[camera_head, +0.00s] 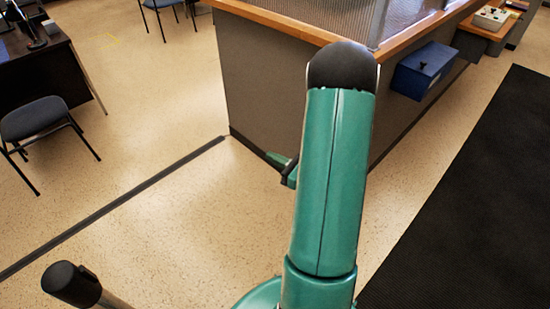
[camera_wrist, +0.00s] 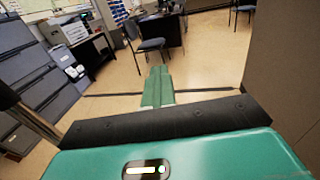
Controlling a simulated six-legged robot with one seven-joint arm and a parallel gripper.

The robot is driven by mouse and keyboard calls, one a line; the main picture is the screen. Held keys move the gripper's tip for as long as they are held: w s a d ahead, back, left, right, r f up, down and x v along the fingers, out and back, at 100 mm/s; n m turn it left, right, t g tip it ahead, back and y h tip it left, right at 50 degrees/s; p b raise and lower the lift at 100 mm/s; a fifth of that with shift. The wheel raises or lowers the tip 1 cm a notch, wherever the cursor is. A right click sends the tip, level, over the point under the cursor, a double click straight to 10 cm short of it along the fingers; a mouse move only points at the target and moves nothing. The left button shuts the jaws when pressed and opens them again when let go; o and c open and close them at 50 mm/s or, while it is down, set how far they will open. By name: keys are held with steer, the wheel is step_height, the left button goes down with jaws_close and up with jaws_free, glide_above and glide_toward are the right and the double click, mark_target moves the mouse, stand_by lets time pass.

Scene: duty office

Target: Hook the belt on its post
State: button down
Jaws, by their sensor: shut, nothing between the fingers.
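A post with a black cap (camera_head: 72,284) and a metal pole stands at the bottom left of the head view, its lower part cut off by the frame. What looks like the same kind of pole (camera_wrist: 36,122) shows at the left edge of the wrist view. I cannot make out a loose belt or its end in either view. My gripper (camera_head: 279,160) shows mostly hidden behind my green arm, near the counter's corner. In the wrist view my gripper's green fingers (camera_wrist: 158,88) are together, pointing ahead, with nothing held.
A grey counter (camera_head: 262,85) with wooden trim stands just beyond my arm, a blue box (camera_head: 424,70) on its side. A dark strip (camera_head: 120,205) crosses the floor. A black mat (camera_head: 480,210) lies at right. Chairs (camera_head: 40,125) and a desk (camera_head: 45,70) are at left.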

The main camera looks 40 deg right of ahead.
stand_by(0.4)
steer(key=c, duration=1.6)
jaws_free()
steer(key=shift+c, duration=0.2)
steer(key=v, duration=1.4)
steer(key=shift+w, duration=0.1)
